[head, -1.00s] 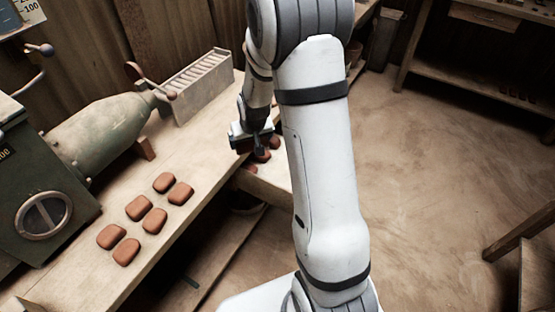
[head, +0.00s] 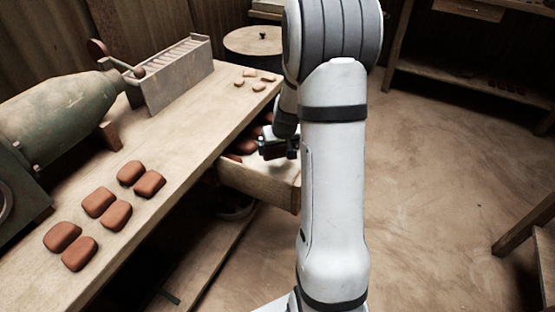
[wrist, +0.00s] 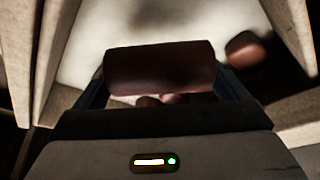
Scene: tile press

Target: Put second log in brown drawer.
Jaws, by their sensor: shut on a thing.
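A reddish-brown clay log (wrist: 160,67) lies crosswise between the fingers of my gripper (wrist: 160,76) in the wrist view. My gripper is shut on it. In the head view my gripper (head: 280,149) is over the open drawer (head: 262,182), close to its front right corner, and I cannot make out the held log there. The drawer has a pale tan wooden front and sticks out from under the bench. Several reddish-brown pieces are in it, one of them (wrist: 243,47) right of the held log in the wrist view. My arm hides part of the drawer.
The workbench (head: 180,150) carries several rounded clay tiles (head: 99,202), smaller pale pieces (head: 249,72), a slotted metal rack (head: 175,75) and a green machine (head: 60,105). A round stool (head: 253,40) stands behind. The floor at right is open.

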